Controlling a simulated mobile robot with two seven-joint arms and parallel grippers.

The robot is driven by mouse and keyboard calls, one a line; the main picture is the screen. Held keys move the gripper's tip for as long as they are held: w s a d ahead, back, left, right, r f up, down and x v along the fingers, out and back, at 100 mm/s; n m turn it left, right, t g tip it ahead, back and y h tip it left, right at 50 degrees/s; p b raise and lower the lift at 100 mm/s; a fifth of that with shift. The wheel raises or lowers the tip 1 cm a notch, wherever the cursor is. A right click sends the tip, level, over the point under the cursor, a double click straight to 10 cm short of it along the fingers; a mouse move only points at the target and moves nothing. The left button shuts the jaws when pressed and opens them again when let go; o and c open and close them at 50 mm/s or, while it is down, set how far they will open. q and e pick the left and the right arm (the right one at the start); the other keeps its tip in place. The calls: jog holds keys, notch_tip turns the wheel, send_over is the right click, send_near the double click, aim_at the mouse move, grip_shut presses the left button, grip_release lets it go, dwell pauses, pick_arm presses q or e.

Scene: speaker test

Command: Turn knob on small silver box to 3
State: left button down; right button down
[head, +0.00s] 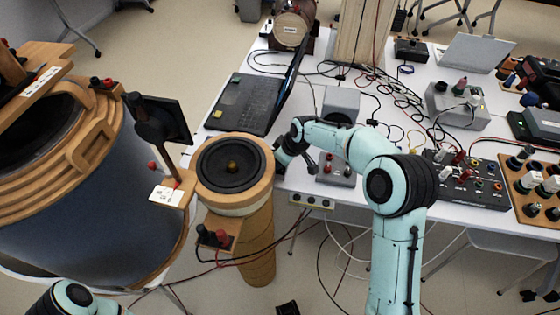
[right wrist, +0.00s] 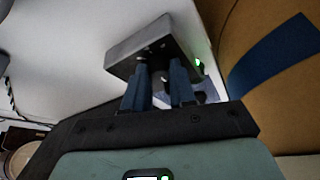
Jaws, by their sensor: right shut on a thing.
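In the right wrist view a small silver box (right wrist: 146,45) lies just ahead of my right gripper (right wrist: 160,82). The two blue-grey fingers reach the box's near side and are closed around a small part there, which looks like the knob. The fingers mostly hide that part, and I cannot read any number or pointer. In the head view my right gripper (head: 284,158) is low beside the speaker's right edge, its fingertips largely hidden. A small grey box with red posts (head: 336,174) stands to its right; I cannot tell whether it is the same box. My left gripper is out of view.
A round speaker (head: 232,165) on a cardboard column stands close left of my right gripper. A laptop (head: 245,103), loose cables and a socket strip (head: 311,201) are on or at the white table. A large drum (head: 115,195) fills the left.

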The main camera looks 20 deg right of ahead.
jog(key=shift+m, duration=0.3)
jog(key=c, duration=0.9)
grip_release()
jog(key=shift+c, duration=0.2)
jog(key=v, duration=1.3)
jog(key=shift+r+p, duration=0.25)
jog(key=shift+p, duration=0.1)
jog(key=shift+a, duration=0.1)
